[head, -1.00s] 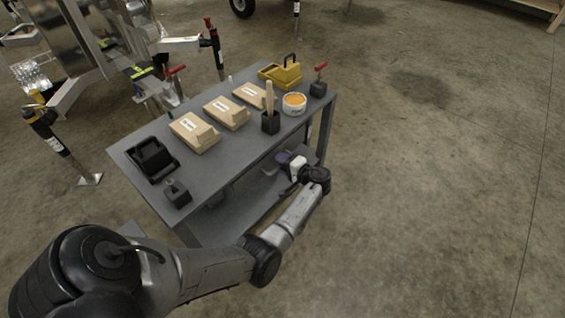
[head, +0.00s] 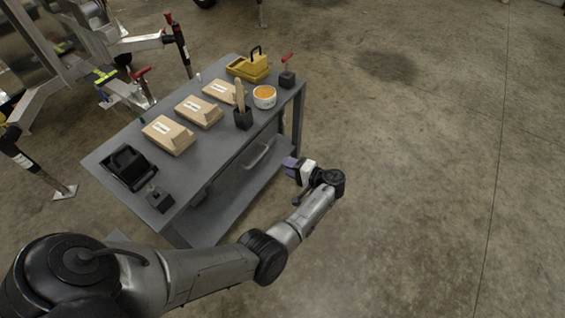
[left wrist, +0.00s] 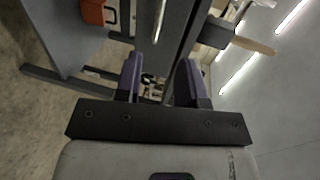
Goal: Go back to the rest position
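My left gripper (head: 293,164) is at the front right side of the grey workbench (head: 222,153), below the height of its top and clear of it. In the left wrist view its two purple fingers (left wrist: 160,82) stand apart with nothing between them, so it is open and empty. My left arm reaches across the bottom of the head view. My right gripper is in neither view.
On the bench stand cardboard boxes (head: 168,135), a black tray (head: 129,167), a yellow case (head: 249,67), an orange-topped tub (head: 264,97) and a black holder (head: 243,118) with a wooden handle. The floor (head: 420,180) to the right is clear.

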